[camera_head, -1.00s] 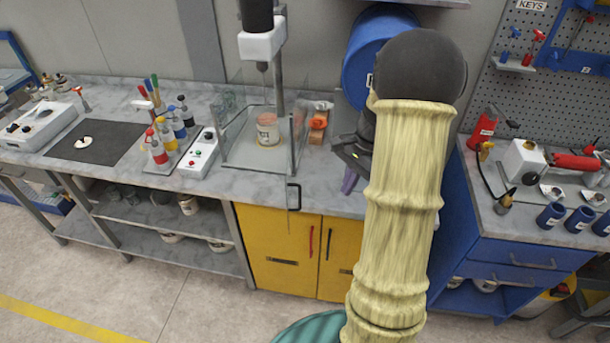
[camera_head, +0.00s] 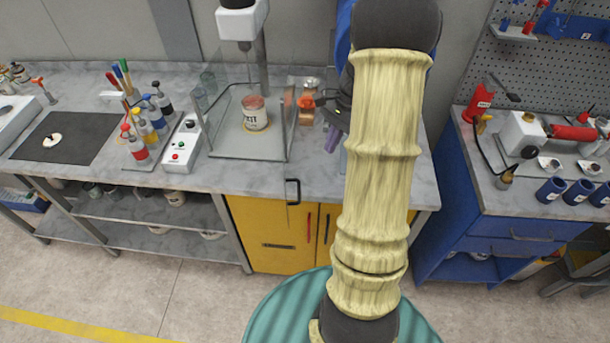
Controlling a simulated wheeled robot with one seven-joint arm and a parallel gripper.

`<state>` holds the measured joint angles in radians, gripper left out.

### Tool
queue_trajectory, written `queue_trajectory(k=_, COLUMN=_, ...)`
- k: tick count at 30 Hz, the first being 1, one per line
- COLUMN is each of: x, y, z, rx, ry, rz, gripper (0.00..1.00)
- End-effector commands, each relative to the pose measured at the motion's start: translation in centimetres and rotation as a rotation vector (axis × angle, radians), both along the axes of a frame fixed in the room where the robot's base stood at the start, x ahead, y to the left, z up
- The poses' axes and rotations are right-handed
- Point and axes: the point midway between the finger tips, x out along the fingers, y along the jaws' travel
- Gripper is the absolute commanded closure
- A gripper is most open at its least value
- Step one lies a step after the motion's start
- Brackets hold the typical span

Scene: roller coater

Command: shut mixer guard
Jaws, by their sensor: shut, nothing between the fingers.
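The mixer guard (camera_head: 285,128) is a clear-walled box with dark posts around the mixer on the bench. Its clear front panel is hard to see; a black handle (camera_head: 292,192) hangs at the bench's front edge, and the panel seems swung out toward me. Inside stands a labelled can with a red top (camera_head: 255,113), under the white mixer head (camera_head: 241,20). My gripper (camera_head: 332,142), with purple fingers, is shut and empty. It is right of the guard and above the bench, up and to the right of the handle, apart from it. My arm hides part of the bench behind it.
A control box with buttons (camera_head: 182,142) and a rack of bottles (camera_head: 146,135) stand left of the guard. A blue cabinet (camera_head: 480,215) is at the right. Floor in front is clear.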

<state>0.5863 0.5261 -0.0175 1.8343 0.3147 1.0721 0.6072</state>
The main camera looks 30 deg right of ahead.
Motion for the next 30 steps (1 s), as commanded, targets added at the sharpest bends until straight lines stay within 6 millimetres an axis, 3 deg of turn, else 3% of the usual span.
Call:
queue_trajectory(k=11, x=-0.1, y=0.6, z=-1.2, rx=0.002, ry=0.002, rz=0.001, gripper=1.00)
queue_trajectory(k=26, x=-0.7, y=3.7, z=-8.9, rx=0.004, ry=0.005, rz=0.001, gripper=1.00)
queue_trajectory(k=30, x=-1.0, y=5.8, z=-8.9, rx=0.003, ry=0.002, rz=0.003, gripper=1.00)
